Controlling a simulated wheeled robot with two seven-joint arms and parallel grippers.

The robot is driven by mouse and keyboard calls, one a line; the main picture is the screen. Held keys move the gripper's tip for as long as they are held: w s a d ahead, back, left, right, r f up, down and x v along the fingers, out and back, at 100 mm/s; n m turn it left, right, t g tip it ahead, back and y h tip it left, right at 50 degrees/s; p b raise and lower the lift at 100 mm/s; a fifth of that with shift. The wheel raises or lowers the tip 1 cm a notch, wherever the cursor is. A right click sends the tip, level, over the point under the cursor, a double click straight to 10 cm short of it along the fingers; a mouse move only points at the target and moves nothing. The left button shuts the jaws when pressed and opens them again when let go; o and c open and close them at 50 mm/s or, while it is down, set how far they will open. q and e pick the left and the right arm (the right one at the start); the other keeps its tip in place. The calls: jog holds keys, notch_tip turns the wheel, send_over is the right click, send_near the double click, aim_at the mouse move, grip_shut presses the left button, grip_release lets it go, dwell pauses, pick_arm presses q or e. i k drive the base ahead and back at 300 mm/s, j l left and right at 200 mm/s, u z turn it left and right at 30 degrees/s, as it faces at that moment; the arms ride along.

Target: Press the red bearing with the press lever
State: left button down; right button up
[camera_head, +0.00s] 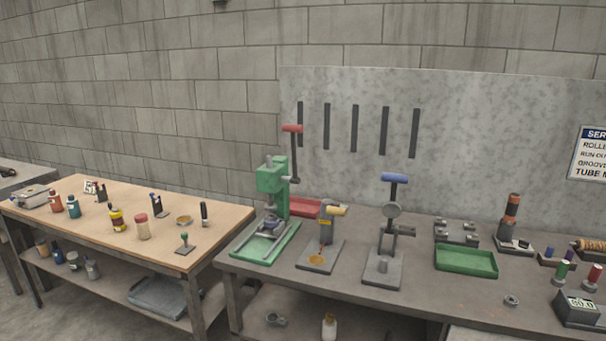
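A green arbor press (271,180) stands at the left end of the grey metal bench. Its press lever (294,155) points up and ends in a red handle (292,128). Under the ram, small grey parts (270,222) sit above the green base; I cannot tell whether a bearing is among them. A small grey ring (511,300) lies flat on the bench at the right. I cannot make out a red bearing for sure; a small red cylinder (595,272) stands at the right edge. Neither of my grippers is in view.
A yellow-handled tool (326,230) and a blue-handled press (391,215) stand right of the green press. A red tray (308,207) lies behind it. A green tray (466,262) is farther right. A wooden table (150,200) with bottles stands at the left.

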aim_at(293, 129)
jog(key=i+j, duration=0.1)
jog(key=j, duration=0.3)
jog(key=i+j, duration=0.1)
jog(key=j, duration=0.3)
jog(key=i+j, duration=0.1)
jog(key=j, duration=0.3)
jog(key=i+j, duration=0.15)
jog(key=j, duration=0.3)
jog(key=i+j, duration=0.1)
jog(key=j, duration=0.3)
jog(key=z, duration=1.7)
